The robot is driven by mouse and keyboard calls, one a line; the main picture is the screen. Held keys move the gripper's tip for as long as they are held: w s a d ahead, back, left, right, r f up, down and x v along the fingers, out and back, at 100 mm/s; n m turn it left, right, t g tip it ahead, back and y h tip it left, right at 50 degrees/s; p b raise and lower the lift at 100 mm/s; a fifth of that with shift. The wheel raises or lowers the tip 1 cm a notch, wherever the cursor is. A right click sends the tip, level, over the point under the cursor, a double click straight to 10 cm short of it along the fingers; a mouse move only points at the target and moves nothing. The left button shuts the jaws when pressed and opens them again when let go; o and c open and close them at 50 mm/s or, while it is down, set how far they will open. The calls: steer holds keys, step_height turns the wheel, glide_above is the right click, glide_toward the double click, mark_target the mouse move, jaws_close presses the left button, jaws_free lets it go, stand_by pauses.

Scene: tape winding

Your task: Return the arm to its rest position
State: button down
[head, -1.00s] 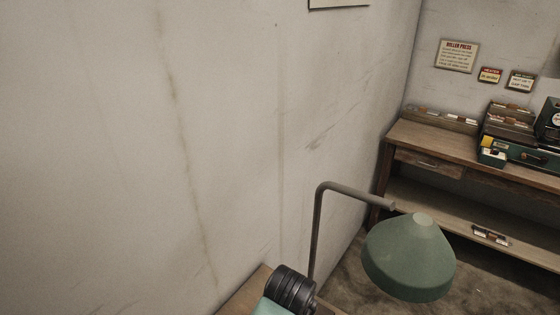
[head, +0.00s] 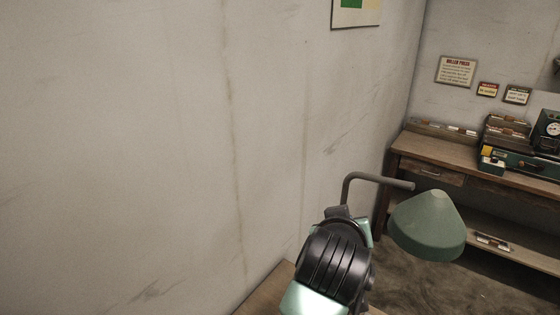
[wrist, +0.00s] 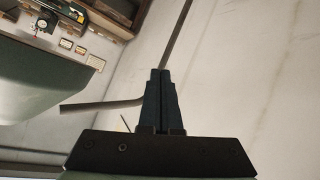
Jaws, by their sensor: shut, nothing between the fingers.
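My gripper (wrist: 161,75) shows in the wrist view with its two dark fingers together and nothing between them. It points towards the bent grey lamp post, which passes just beyond the fingertips in the picture; I cannot tell whether they touch. In the head view my arm, with black and pale green links, rises from the bottom in front of the lamp post. The fingers cannot be made out in the head view.
A green lamp shade (head: 428,226) hangs from the bent lamp post (head: 378,179) right of my arm. A wooden desk (head: 435,158) with boxes and a dial machine (head: 548,130) stands at the back right. A bare wall (head: 120,150) fills the left.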

step_height(320, 180, up, 14)
steer(key=s+m+t+h, duration=0.1)
steer(key=t, duration=0.3)
steer(key=s+a+r+t+y, duration=0.2)
steer(key=s+a+r+t, duration=0.3)
steer(key=s+r, duration=0.3)
steer(key=s+a+r+t+y, duration=0.3)
steer(key=s+a+r+t, duration=0.3)
steer(key=r, duration=0.9)
steer(key=s+t, duration=0.1)
steer(key=s, duration=0.2)
steer(key=shift+a+n, duration=0.15)
steer(key=shift+n, duration=0.15)
